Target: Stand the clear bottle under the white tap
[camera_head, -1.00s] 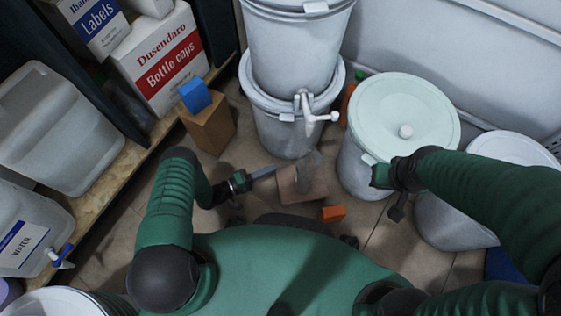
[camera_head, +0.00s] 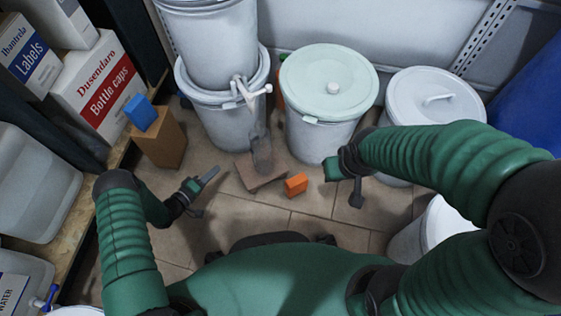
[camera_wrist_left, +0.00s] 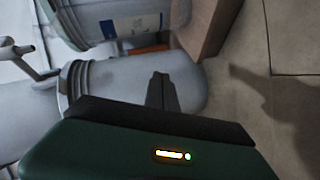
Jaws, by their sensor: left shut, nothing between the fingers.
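The clear bottle (camera_head: 262,155) stands, apparently upright, on a flat brown block (camera_head: 246,172) on the floor.
A small orange block (camera_head: 297,185) lies right of the brown block. A pale green-lidded drum (camera_head: 325,125) and a white-lidded drum (camera_head: 430,105) stand to the right. A brown box (camera_head: 162,140) with a blue block (camera_head: 141,112) stands left. The floor in front is clear.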

